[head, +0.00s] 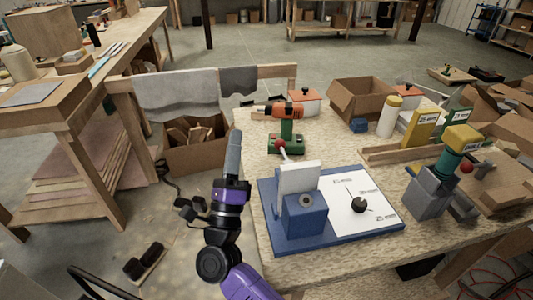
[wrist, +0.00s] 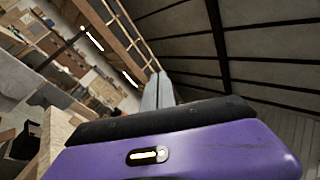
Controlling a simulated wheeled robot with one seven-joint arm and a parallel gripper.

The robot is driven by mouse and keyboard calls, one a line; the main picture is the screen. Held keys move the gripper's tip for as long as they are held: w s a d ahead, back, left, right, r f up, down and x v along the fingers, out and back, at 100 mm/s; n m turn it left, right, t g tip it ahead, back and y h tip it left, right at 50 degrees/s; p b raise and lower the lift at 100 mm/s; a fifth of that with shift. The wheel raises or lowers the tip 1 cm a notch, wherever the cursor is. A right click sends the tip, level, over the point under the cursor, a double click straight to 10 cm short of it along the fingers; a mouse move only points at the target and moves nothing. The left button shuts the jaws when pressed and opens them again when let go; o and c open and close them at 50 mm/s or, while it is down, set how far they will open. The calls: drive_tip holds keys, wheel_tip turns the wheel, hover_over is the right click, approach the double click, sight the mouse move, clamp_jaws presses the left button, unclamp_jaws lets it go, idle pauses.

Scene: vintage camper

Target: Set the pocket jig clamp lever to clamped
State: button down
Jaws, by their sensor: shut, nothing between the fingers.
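The jig has a blue base (head: 275,235) on the workbench, with a blue block (head: 306,221) holding a round hole. A pale upright board (head: 299,178) stands behind the block. A thin lever with a red ball knob (head: 281,146) rises behind the board and leans up to the left; its lower end is hidden. I cannot tell whether it is clamped. My gripper (head: 235,137) points upward off the bench's left edge, left of the lever and apart from it. Its fingers are shut and empty, and they also show in the wrist view (wrist: 158,88).
A white panel with a black knob (head: 359,205) lies on the base. An orange and green drill (head: 287,130) stands behind the lever. A cardboard box (head: 361,99), bottles and cartons fill the back.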

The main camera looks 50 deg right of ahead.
drive_tip(key=w+f+m+g+y, duration=0.3)
drive_tip(key=f+m+g, duration=0.8)
drive_tip(key=m+g, duration=0.4)
drive_tip(key=a+m+y, duration=0.1)
drive_tip(key=m, duration=0.3)
drive_tip(key=shift+f+m+g, duration=0.3)
drive_tip(key=shift+f, duration=0.05)
drive_tip(key=shift+d, duration=0.2)
drive_tip(key=p, duration=0.5)
approach(284, 155)
drive_tip(key=w+d, duration=0.1)
drive_tip(key=d, duration=0.1)
drive_tip(key=w+d+f, duration=0.1)
drive_tip(key=w+d, duration=0.1)
drive_tip(key=d, duration=0.1)
drive_tip(key=w+d, duration=0.1)
drive_tip(key=d, duration=0.2)
drive_tip(key=shift+w+f, duration=0.25)
drive_tip(key=shift+f, duration=0.15)
drive_tip(key=shift+f+g+b, duration=0.15)
drive_tip(key=shift+g+b, duration=0.15)
drive_tip(key=shift+b, duration=0.2)
